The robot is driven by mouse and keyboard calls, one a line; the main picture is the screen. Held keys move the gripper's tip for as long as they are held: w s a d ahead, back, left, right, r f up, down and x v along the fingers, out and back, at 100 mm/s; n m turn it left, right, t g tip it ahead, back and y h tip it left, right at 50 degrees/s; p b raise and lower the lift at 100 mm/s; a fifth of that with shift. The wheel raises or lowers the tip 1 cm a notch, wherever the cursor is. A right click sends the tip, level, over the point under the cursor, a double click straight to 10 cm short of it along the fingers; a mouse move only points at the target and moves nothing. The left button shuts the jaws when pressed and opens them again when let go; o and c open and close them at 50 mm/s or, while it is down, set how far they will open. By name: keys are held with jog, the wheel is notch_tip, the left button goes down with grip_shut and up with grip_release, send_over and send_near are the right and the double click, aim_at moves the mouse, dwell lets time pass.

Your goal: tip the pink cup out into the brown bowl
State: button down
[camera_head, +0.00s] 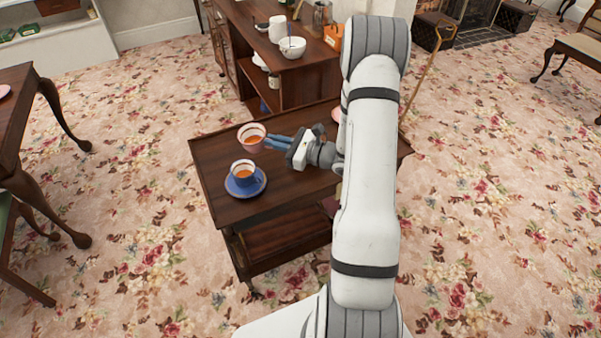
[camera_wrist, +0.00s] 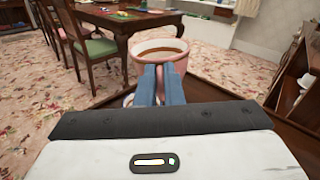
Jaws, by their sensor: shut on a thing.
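The pink cup (camera_head: 251,138) is above the left part of the dark wooden trolley, with brown liquid inside. It looks about upright. My gripper (camera_head: 270,141) comes from the right and is shut on the cup's side. In the wrist view, the blue fingers (camera_wrist: 160,86) meet the near side of the pink cup (camera_wrist: 182,70), and the liquid shows below its rim. I cannot make out a brown bowl in either view; my arm hides part of the trolley top.
A pink edge (camera_head: 336,114) shows beside my arm. A sideboard (camera_head: 300,72) with a white bowl (camera_head: 292,47) stands behind.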

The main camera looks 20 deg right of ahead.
jog(key=s+d+f+m+t+h+b, duration=0.2)
jog(key=d+f+m+h+b, duration=0.3)
jog(key=b, duration=1.2)
jog(key=d+f+t, duration=0.1)
jog(key=d+f, duration=0.2)
jog(key=shift+s+d+m+t+b, duration=0.2)
jog(key=shift+m+t+b, duration=0.1)
jog(key=shift+w+d+r+m+p, duration=0.1)
jog(key=shift+w+d+m+p, duration=0.15)
jog(key=shift+d+m+p, duration=0.25)
jog(key=shift+w+d+r+m+p, duration=0.1)
jog(key=shift+w+d+m+p, duration=0.2)
jog(key=shift+d+p, duration=0.4)
jog(key=shift+w+d+r+m+p, duration=0.1)
jog(key=shift+w+d+m+p, duration=0.15)
jog(key=shift+d+m+p, duration=0.25)
jog(key=shift+d+r+m+p, duration=0.1)
jog(key=shift+d+m+p, duration=0.05)
jog(key=shift+m+p, duration=0.85)
dwell(0.8)
jog(key=shift+w+d+m+p, duration=0.1)
jog(key=shift+d+m+p, duration=0.1)
jog(key=shift+m+p, duration=1.35)
dwell(0.7)
